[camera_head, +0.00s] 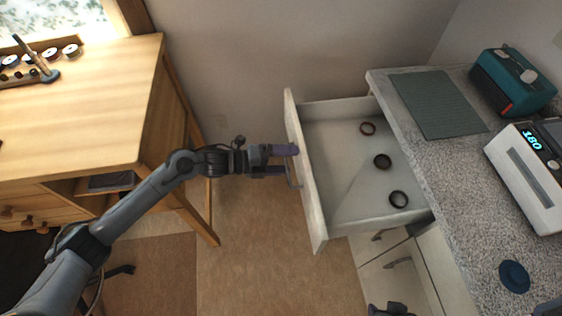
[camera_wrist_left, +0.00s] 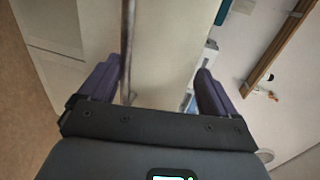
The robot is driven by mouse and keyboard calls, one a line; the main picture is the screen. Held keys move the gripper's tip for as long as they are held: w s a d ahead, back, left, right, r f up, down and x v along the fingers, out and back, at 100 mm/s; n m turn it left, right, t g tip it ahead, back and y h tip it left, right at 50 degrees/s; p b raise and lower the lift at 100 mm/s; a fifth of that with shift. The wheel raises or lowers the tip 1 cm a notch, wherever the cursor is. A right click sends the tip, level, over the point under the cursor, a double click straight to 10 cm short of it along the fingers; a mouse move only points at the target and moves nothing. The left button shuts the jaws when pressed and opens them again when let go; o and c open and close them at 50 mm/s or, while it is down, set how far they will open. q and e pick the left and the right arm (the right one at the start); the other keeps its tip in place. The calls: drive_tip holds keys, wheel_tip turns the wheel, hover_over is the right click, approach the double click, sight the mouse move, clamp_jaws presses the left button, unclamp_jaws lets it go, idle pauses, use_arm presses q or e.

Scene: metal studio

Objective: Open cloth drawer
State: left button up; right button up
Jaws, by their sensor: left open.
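The cloth drawer (camera_head: 343,214) is pulled out from the counter on the right. Its pale front panel (camera_head: 305,170) faces left, with a thin bar handle (camera_head: 291,172) on it. In the left wrist view, the handle bar (camera_wrist_left: 127,45) passes between the fingers, close to the left-hand finger. I cannot tell whether they touch. My right gripper's fingers are not in view.
A wooden desk (camera_head: 85,115) stands on the left. The speckled counter (camera_head: 450,165) bears a green mat (camera_head: 437,103), a teal device (camera_head: 512,80), a white device reading 180 (camera_head: 530,175) and a blue round thing (camera_head: 514,276). The brown floor is free between desk and drawer.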

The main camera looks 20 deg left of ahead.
sight(309, 168)
use_arm(q)
drive_tip(key=shift+o, duration=0.8)
drive_tip(key=shift+h, duration=0.4)
drive_tip(key=d+r, duration=0.2)
drive_tip(key=s+d+r, duration=0.1)
drive_tip(key=d+r, duration=0.1)
drive_tip(key=d, duration=0.1)
drive_tip(key=s+d+r+p, duration=0.1)
drive_tip(key=d+r, duration=0.1)
drive_tip(key=shift+d+r, duration=0.2)
drive_tip(key=shift+r, duration=0.05)
drive_tip(key=shift+s+d+r, duration=0.3)
drive_tip(key=shift+d, duration=0.15)
drive_tip(key=c, duration=0.7)
drive_tip(key=shift+s+d+r+y, duration=0.1)
drive_tip(key=shift+s+d+y, duration=0.05)
drive_tip(key=shift+d, duration=0.45)
drive_tip(key=shift+s+d+r+y, duration=0.1)
drive_tip(key=shift+s+d+y, duration=0.05)
drive_tip(key=shift+d, duration=0.45)
drive_tip(key=shift+c, duration=0.2)
drive_tip(key=shift+f, duration=0.1)
